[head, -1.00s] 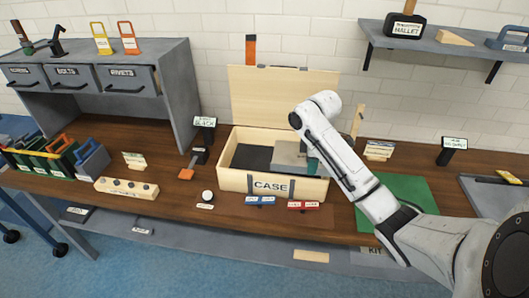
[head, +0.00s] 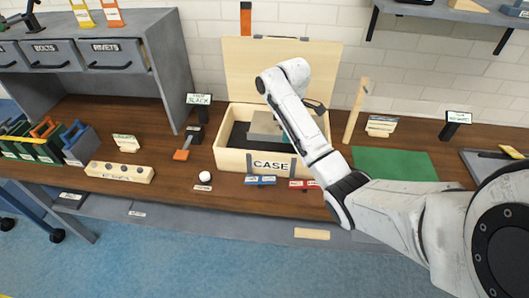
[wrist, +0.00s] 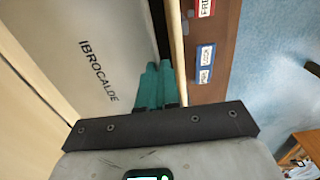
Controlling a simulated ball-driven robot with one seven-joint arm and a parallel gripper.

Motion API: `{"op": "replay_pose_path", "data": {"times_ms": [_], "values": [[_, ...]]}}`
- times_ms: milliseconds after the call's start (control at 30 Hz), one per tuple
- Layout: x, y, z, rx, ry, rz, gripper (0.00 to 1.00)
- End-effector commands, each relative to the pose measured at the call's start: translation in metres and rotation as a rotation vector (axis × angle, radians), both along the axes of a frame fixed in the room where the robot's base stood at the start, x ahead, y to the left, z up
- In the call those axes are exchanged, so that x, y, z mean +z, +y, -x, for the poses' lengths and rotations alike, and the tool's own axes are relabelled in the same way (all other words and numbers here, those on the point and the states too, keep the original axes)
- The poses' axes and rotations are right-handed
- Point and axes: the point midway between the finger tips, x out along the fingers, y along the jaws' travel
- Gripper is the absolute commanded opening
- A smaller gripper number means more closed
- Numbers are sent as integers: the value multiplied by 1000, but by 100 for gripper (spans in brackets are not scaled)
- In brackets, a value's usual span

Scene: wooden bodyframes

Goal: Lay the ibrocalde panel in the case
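The ibrocalde panel (wrist: 85,45) is a flat grey plate with its name printed on it. In the head view the panel (head: 265,124) is at the open wooden case (head: 234,160), over its dark inside, partly behind my arm. My gripper (wrist: 156,88) has its teal fingers close together at the panel's edge, and it appears shut on that edge. In the wrist view a dark strip shows between the panel and the case's pale wall (wrist: 178,50). Whether the panel rests on the bottom cannot be told.
The case's raised lid (head: 245,70) stands behind. Blue (head: 260,180) and red (head: 302,184) labelled pieces lie before the case. A white ball (head: 204,177) and a block with holes (head: 120,172) are to the left. A green mat (head: 395,163) lies to the right.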

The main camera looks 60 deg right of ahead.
Motion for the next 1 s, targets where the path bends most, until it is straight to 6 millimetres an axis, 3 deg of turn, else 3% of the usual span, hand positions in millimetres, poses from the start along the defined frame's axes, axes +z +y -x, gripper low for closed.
{"op": "replay_pose_path", "data": {"times_ms": [33, 200, 533, 767, 1000], "values": [[-13, 0, -10, 2, 0, 3, 0], [-25, 3, -35, 0, -1, 3, 0], [-57, 5, -66, -1, 0, 2, 0], [-70, 6, -78, -2, 0, 2, 0], [-99, 6, -80, -3, 0, 2, 0]]}}
